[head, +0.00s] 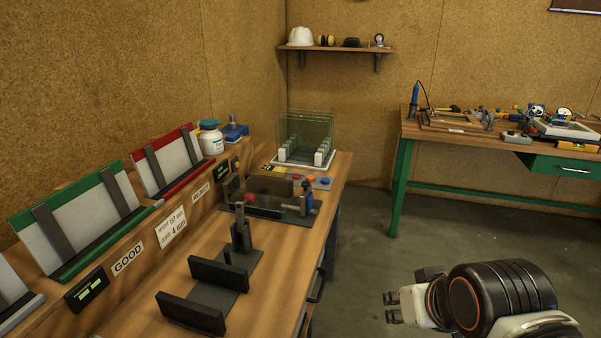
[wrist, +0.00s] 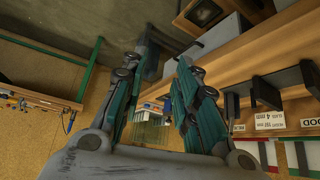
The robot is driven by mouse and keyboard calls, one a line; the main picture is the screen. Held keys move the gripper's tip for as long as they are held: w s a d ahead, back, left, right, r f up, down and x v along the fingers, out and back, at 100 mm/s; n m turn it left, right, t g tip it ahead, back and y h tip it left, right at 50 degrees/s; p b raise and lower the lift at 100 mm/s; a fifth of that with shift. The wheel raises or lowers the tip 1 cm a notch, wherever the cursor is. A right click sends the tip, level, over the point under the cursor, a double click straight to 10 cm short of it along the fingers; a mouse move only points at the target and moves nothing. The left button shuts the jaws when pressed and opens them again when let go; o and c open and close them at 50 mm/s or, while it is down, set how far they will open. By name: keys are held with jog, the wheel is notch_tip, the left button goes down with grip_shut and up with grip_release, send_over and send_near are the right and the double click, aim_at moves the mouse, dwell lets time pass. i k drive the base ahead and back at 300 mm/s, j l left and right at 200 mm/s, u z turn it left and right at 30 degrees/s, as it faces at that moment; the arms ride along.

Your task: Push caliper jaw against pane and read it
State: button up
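Several clear greenish glass panes (head: 308,128) stand upright in a white rack at the far end of the left bench. A dark measuring fixture (head: 268,211) with a red knob and a blue-and-metal part at its right end lies in front of the rack; I cannot tell which part is the caliper jaw. A small display (head: 86,292) on the bench ledge shows lit green marks too small to read. My gripper (head: 391,308) is over open floor, right of the bench and apart from everything. Its fingers are spread and empty in the wrist view (wrist: 160,95).
A black slotted stand (head: 217,285) sits on the near bench top (head: 262,282). Green and red trays line the ledge, with GOOD and REJECT labels and a paper card (head: 171,226). A second bench (head: 480,138) with tools stands back right. The floor between is clear.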

aim_at(307, 197)
jog(key=i+l, duration=0.2)
jog(key=i, duration=0.3)
jog(key=i+l, duration=0.2)
jog(key=i, duration=0.25)
